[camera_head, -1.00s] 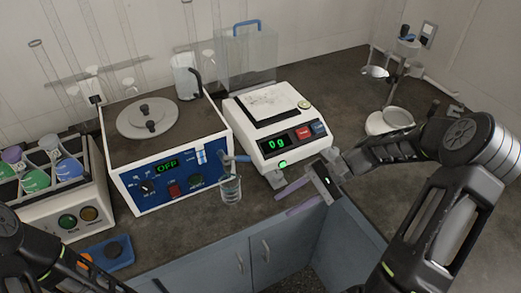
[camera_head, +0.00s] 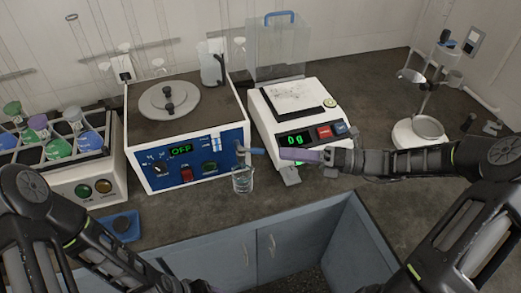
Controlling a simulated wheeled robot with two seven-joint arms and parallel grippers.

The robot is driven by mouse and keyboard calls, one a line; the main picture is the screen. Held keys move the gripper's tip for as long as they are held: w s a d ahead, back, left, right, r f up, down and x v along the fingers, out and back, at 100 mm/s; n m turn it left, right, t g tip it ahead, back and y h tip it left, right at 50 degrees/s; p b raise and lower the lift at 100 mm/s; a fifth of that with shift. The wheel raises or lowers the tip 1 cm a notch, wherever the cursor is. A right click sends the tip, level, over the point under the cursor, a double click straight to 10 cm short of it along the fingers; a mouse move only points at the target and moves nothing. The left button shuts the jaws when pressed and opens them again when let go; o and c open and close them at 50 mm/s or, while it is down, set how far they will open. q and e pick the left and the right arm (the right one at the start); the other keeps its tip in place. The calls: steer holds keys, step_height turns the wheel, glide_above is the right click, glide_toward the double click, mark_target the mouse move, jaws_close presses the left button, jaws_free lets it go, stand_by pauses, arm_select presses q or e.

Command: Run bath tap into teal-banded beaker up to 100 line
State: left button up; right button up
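The water bath (camera_head: 190,165) is a white box with a blue front and a display reading OFF.
A balance (camera_head: 270,112) reading 0 g stands right of the bath. A rack (camera_head: 45,165) of coloured flasks stands left, with a blue tray (camera_head: 122,228) near it. A ring stand (camera_head: 430,100) stands at right.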

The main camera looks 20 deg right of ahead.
mark_target(260, 149)
steer(key=p+x, duration=0.1)
steer(key=x, duration=0.6)
steer(key=shift+w+a, duration=0.2)
steer(key=shift+a, duration=0.15)
jaws_close()
stand_by(1.1)
